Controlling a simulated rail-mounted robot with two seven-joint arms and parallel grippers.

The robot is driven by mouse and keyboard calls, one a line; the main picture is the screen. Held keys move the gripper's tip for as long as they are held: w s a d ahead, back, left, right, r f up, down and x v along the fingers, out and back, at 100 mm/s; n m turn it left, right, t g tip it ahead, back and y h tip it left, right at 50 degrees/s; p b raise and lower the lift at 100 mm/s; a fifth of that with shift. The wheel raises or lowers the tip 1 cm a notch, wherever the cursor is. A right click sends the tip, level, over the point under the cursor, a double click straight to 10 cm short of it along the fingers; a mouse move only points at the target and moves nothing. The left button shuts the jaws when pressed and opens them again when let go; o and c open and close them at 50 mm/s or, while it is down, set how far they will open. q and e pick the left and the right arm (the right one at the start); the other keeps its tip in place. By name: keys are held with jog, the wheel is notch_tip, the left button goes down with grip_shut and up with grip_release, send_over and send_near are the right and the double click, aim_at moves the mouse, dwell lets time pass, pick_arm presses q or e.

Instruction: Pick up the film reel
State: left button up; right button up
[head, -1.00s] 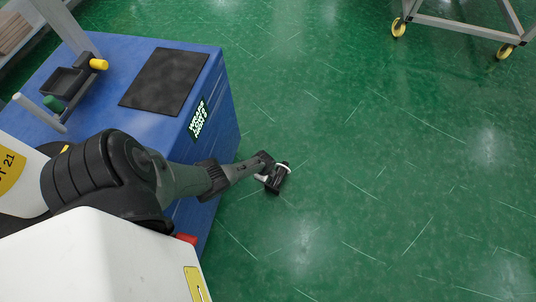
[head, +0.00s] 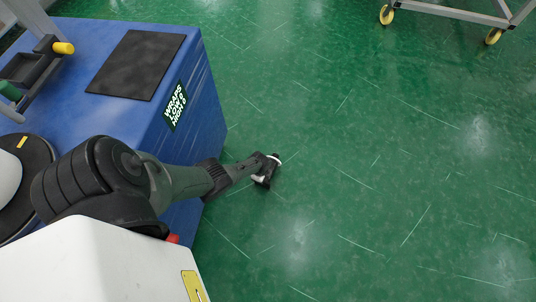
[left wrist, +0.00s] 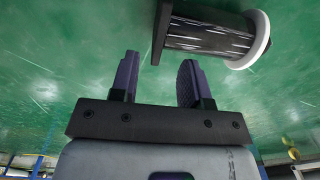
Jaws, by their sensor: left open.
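The film reel (left wrist: 208,38) shows in the left wrist view as a shiny black roll, with a white flange at its right end and a dark end piece at its left. In the head view my left gripper (head: 264,172) is small, beyond the blue unit's right edge; I cannot separate the reel from the dark and white parts there.
A blue unit (head: 180,147) with a black mat (head: 138,64) on top stands left, close beside my left arm. A wheeled metal frame (head: 450,22) stands far right. Green floor between is clear.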

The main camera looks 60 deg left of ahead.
pick_arm(q)
notch_tip(320, 180, down, 4)
jog(key=b, duration=0.3)
jog(key=shift+f+b, duration=0.1)
jog(key=shift+b, duration=0.2)
jog(key=shift+w+f, duration=0.1)
jog(key=shift+f, duration=0.15)
jog(key=shift+c, duration=0.4)
grip_shut()
jog(key=shift+r, duration=0.1)
dwell(0.4)
